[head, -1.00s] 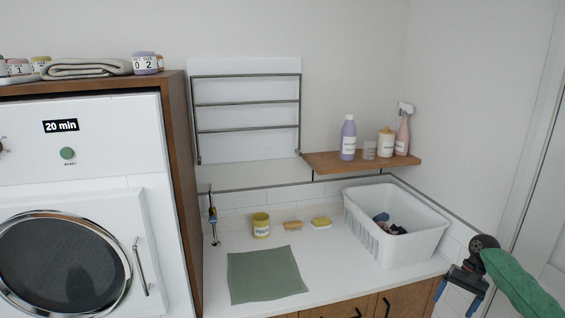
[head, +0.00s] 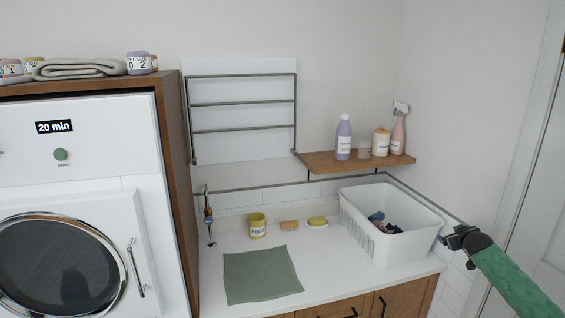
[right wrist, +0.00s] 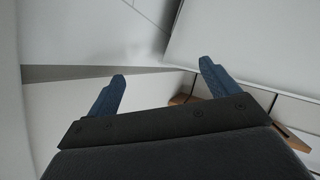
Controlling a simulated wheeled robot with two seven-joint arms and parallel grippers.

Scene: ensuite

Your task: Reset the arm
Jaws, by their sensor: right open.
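My right gripper (head: 446,239) is at the right in the head view, at the end of my green-sleeved arm, beside the right end of the white basket (head: 407,250). In the right wrist view its two blue fingers (right wrist: 161,88) are spread apart with nothing between them. I cannot tell from the head view whether it touches the basket. My left gripper is not in view.
The counter (head: 330,272) holds a green cloth (head: 262,275), a yellow cup (head: 257,226), a sponge and a soap. A wooden shelf (head: 355,161) with bottles is above. A washer (head: 75,215) stands left. A door is at far right.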

